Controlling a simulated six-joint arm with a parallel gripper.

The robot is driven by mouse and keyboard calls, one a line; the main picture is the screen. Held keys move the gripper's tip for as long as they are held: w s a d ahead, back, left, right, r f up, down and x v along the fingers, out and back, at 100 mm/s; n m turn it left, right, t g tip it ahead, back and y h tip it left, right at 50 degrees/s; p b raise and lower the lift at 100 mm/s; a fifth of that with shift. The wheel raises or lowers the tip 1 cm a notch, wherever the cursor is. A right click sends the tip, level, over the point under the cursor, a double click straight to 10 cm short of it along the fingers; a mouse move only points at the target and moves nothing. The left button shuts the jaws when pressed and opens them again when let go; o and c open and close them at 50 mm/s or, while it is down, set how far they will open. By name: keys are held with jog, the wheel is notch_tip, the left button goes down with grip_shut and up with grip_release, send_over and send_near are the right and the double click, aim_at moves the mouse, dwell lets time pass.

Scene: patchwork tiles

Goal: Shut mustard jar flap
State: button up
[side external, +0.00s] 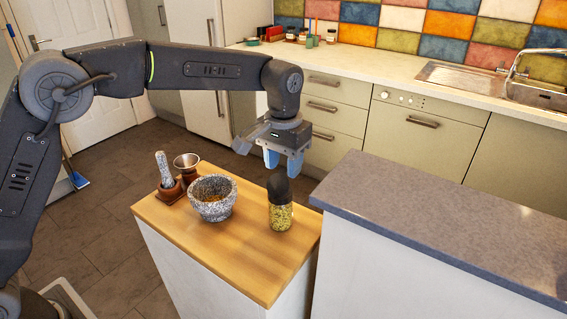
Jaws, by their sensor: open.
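The mustard jar (280,216) stands upright near the right end of the wooden top. Its clear body holds yellow-green seeds. Its dark lid and flap (278,189) rise above the body as one dark rounded shape. I cannot make out the hinge or how far open the flap is. My gripper (283,162) points down just above the jar, its two blue fingers open and empty. The fingertips are close to the dark top; I cannot tell whether they touch it.
A speckled stone mortar (212,207) sits left of the jar. A grey counter (440,222) stands to the right. The front of the wooden top is clear.

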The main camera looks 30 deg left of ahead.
jog(key=shift+f, duration=0.2)
grip_shut()
jog(key=shift+w+f+g, duration=0.55)
jog(key=shift+w+g, duration=0.2)
jog(key=shift+g, duration=0.45)
jog(key=shift+w+f+g, duration=0.35)
jog(key=shift+g, duration=0.65)
grip_release()
